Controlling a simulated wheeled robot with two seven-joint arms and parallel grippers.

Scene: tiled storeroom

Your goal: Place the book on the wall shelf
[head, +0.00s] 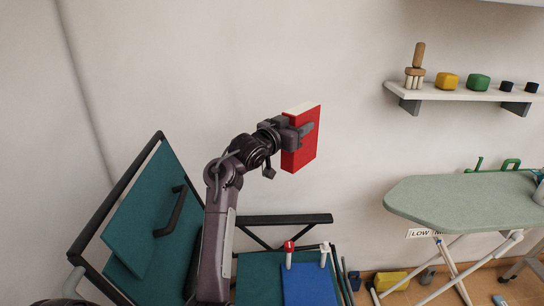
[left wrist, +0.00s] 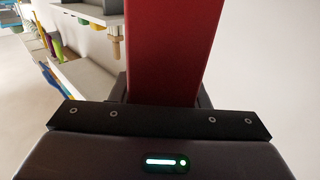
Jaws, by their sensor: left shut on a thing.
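A red book (head: 301,150) with pale page edges is held upright in the air in front of the wall, near the middle of the head view. My left gripper (head: 299,130) is shut on it near its upper part. In the left wrist view the book (left wrist: 170,50) stands out beyond the jaws, and its far end runs out of the picture. The white wall shelf (head: 450,94) is to the right of the book and somewhat higher, with a clear gap between them. My right gripper is not in view.
An ironing board (head: 465,200) stands below the shelf. A teal folding chair (head: 150,215) is at lower left. The shelf's left end looks bare only narrowly.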

